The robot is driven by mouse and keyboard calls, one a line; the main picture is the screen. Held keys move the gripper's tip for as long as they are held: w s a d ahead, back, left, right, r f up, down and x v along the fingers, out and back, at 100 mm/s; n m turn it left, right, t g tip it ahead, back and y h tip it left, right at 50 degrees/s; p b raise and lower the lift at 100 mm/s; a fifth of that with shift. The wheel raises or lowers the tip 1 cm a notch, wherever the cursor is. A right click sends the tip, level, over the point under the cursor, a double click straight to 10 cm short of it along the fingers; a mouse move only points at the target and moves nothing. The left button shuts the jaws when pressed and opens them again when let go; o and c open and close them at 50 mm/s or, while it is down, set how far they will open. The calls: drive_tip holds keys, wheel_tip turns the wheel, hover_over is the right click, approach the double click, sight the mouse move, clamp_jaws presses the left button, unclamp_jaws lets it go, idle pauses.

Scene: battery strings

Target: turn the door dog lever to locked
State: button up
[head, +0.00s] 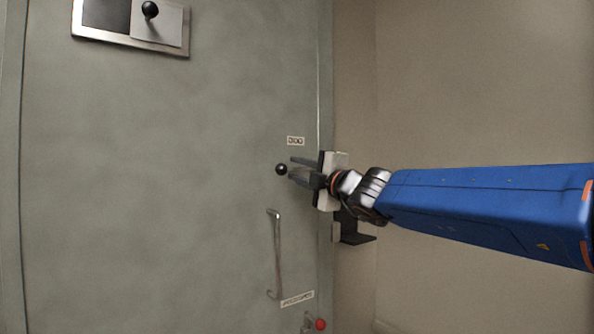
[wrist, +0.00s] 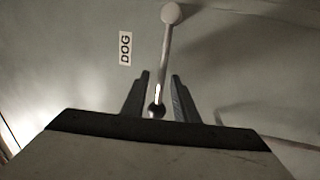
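The door dog lever is a thin rod with a round knob (head: 281,169), black in the head view, near the right edge of the grey-green door. In the wrist view the rod (wrist: 165,60) runs from a pale-lit ball at the top down to a dark round end between my fingers. A DOG label (wrist: 125,48) is left of the rod; a small label (head: 295,141) shows above the lever in the head view. My gripper (head: 302,172) reaches in from the right. Its fingers (wrist: 159,98) are open, one on each side of the rod, with gaps visible.
A metal pull handle (head: 277,252) is below the lever, with a label strip (head: 297,299) under it. A red knob (head: 320,324) is at the bottom edge. A framed panel (head: 185,45) with a black knob is at upper left. Beige wall (head: 480,80) lies right of the door.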

drive_tip(key=v, duration=1.6)
drive_tip(key=shift+s+d, duration=0.15)
drive_tip(key=shift+s, duration=0.1)
